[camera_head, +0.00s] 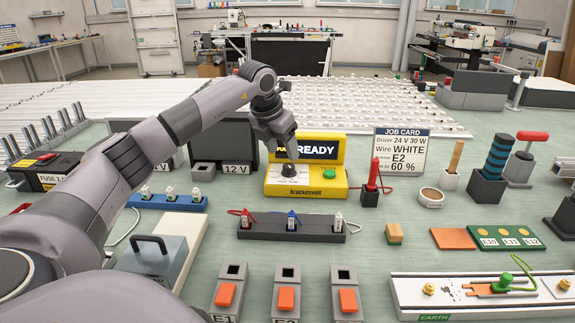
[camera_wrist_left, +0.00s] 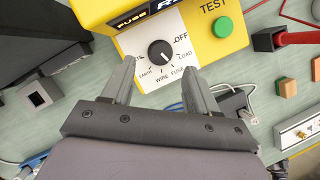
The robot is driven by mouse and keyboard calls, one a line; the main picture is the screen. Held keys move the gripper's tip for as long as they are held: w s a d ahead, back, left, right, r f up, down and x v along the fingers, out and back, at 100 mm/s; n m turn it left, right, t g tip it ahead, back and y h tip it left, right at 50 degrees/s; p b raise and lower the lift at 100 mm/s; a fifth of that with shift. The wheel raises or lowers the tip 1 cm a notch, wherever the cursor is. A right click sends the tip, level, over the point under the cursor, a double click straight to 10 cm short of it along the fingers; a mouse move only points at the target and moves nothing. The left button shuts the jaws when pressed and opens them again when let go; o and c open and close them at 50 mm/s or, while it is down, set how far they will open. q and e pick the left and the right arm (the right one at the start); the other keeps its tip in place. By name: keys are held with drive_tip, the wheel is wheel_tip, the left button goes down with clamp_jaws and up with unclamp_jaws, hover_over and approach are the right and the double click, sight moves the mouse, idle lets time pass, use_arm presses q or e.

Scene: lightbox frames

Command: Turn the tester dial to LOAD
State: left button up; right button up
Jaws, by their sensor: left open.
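The yellow tester (camera_head: 306,180) stands on the bench with a display reading READY. Its black dial (camera_wrist_left: 160,53) sits on a white panel marked OFF, LOAD, FUSE, WIRE and EARTH. The dial carries a white pointer line, but I cannot tell for sure which mark it points to. The dial also shows in the head view (camera_head: 289,171). My left gripper (camera_head: 287,152) is just above the dial. In the left wrist view its open fingers (camera_wrist_left: 160,72) are apart, one on each side of the dial's near side, with nothing held. My right gripper is out of view.
A green TEST button (camera_wrist_left: 222,27) is right of the dial. A black holder with a red probe (camera_head: 371,188) stands right of the tester. A dark block with colored clips (camera_head: 290,228) lies in front. A job card (camera_head: 400,151) stands behind, to the right.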

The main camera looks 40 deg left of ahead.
sight(288, 166)
use_arm(q)
drive_tip(key=x, duration=0.5)
drive_tip(key=shift+f, duration=0.35)
drive_tip(key=c, duration=1)
